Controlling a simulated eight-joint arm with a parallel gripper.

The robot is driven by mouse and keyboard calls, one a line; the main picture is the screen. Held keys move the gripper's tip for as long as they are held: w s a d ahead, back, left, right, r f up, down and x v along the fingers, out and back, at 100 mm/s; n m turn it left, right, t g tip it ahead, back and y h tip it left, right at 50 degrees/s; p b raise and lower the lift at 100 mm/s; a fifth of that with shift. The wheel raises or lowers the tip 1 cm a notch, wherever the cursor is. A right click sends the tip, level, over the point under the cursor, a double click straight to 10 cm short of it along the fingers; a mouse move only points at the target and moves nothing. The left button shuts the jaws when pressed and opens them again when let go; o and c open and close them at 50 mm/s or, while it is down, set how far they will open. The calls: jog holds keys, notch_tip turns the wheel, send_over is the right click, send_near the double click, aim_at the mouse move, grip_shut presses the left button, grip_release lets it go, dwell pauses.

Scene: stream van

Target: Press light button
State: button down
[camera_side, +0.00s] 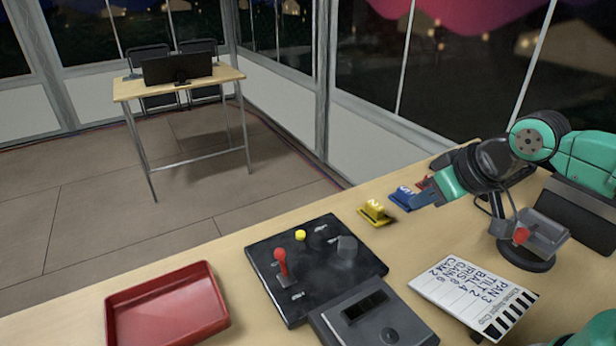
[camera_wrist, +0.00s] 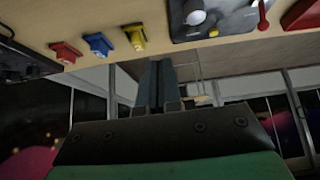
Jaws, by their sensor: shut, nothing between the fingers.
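A black control panel (camera_side: 330,249) lies on the wooden table. It carries a small round yellow button (camera_side: 300,235), a red lever (camera_side: 281,262) and a grey knob (camera_side: 347,249). No visible label tells which control is the light button. The panel (camera_wrist: 225,29) also shows at the top of the wrist view, with the grey knob (camera_wrist: 195,14) and red lever (camera_wrist: 263,20). My gripper (camera_wrist: 160,64) is shut and empty in the wrist view, apart from the panel. In the side view it is to the right of the panel, beside the coloured pieces.
Yellow (camera_side: 375,213), blue (camera_side: 402,198) and red (camera_side: 424,183) pieces stand near the table's far edge. A red tray (camera_side: 167,304) is left of the panel. A grey box (camera_side: 372,318), a white card (camera_side: 474,290) and a stand with a red knob (camera_side: 521,236) are nearby.

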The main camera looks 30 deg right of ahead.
jog(key=w+a+r+n+t, duration=0.1)
jog(key=w+a+n, duration=0.45)
jog(key=w, duration=0.25)
jog(key=n+y, duration=0.2)
jog(key=n, duration=0.4)
send_over(305, 236)
notch_tip(305, 236, down, 2)
jog(key=shift+a+f+t, duration=0.1)
jog(key=shift+f+t, duration=0.1)
jog(key=shift+t, duration=0.2)
jog(key=shift+f, duration=4.4)
jog(key=shift+f, duration=0.1)
jog(key=shift+f, duration=0.3)
jog(key=shift+f, duration=0.4)
jog(key=shift+r, duration=0.85)
